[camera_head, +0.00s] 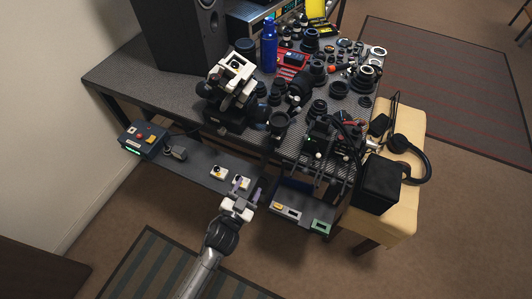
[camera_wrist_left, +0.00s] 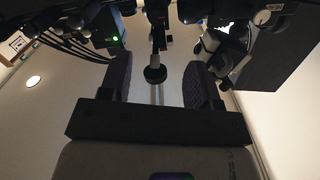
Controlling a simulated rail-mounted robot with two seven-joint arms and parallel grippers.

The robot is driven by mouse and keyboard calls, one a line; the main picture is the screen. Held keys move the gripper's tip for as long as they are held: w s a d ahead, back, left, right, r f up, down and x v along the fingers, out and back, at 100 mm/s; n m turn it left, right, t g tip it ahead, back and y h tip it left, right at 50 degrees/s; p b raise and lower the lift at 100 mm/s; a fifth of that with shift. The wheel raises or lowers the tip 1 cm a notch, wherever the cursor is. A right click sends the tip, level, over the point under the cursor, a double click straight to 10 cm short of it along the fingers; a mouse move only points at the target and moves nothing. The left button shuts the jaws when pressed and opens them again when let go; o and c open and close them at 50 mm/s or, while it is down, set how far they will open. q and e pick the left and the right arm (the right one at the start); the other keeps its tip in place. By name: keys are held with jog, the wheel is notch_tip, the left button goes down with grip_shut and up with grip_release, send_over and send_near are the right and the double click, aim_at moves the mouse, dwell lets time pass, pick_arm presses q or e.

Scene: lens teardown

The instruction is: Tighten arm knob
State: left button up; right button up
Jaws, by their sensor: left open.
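My left gripper (camera_head: 247,189) is open in front of the workbench, with its fingers pointing toward the bench. In the left wrist view its two dark purple-grey fingers (camera_wrist_left: 157,76) stand apart. A round dark knob (camera_wrist_left: 154,74) on a thin stem shows in the gap between them, and no contact with either finger is visible. I cannot tell its exact distance from the fingertips. I cannot pick this knob out in the head view. A white and black device (camera_head: 232,80) stands on the left part of the bench; a similar white part shows in the wrist view (camera_wrist_left: 228,40). My right gripper is not in view.
The bench top (camera_head: 130,70) is crowded with lenses, a blue bottle (camera_head: 269,46) and a red device (camera_head: 292,61). Below its front are a lower shelf (camera_head: 195,160), a control box (camera_head: 143,139) and a tray (camera_head: 292,190). A yellow stool (camera_head: 404,190) holds headphones at right. Cables hang in the wrist view (camera_wrist_left: 70,42).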

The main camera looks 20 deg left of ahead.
aim_at(269, 152)
pick_arm(q)
jog(key=shift+h, duration=0.3)
jog(key=w+b, duration=0.1)
jog(key=w, duration=0.3)
jog(key=w+b, duration=0.1)
jog(key=w, duration=0.4)
jog(key=w+d+b, duration=0.1)
jog(key=w, duration=0.4)
jog(key=shift+r, duration=0.25)
jog(key=shift+s, duration=0.1)
jog(key=shift+c, duration=0.2)
jog(key=c, duration=0.9)
